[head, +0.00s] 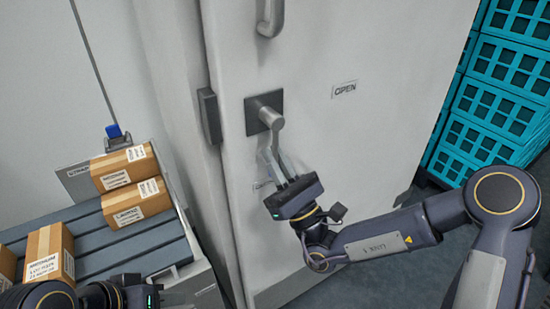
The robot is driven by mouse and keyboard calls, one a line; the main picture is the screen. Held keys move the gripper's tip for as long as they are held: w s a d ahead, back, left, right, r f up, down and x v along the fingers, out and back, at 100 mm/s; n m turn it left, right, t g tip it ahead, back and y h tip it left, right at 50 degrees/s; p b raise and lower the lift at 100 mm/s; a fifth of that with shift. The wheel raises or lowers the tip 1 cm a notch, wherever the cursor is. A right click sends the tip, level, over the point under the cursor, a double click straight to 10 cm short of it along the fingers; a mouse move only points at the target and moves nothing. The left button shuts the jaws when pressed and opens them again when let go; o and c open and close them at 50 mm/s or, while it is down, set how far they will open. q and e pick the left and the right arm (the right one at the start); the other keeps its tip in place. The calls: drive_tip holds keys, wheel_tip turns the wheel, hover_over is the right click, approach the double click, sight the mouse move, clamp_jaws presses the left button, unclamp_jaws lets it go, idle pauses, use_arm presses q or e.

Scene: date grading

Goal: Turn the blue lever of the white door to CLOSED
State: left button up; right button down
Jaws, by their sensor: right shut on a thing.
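The white door (350,140) fills the middle of the head view and looks shut against its frame. On it is a dark square plate (255,104) with a lever (274,135) that looks grey, not blue, and points down. An OPEN label (344,89) is to the right of the plate. Another label (258,184) below the lever is partly hidden by my gripper and unreadable. My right gripper (276,165) is shut on the lower part of the lever. My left gripper (148,299) is at the bottom left edge, mostly cut off; its fingers cannot be made out.
A grey pull handle (270,15) is higher on the door. At left, cardboard boxes (124,166) sit on a grey slatted rack (170,246). A small blue part (113,131) is on the wall above. Teal crates (497,100) are stacked at right, with dark floor before them.

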drive_tip(key=shift+a+f, duration=0.1)
drive_tip(key=shift+f, duration=0.35)
drive_tip(key=c, duration=1.5)
unclamp_jaws()
drive_tip(key=shift+w, duration=0.1)
drive_tip(key=shift+r, duration=0.15)
drive_tip(key=v, duration=0.7)
drive_tip(key=shift+s+f+b, duration=0.25)
drive_tip(key=shift+b, duration=0.1)
drive_tip(key=shift+r, duration=0.1)
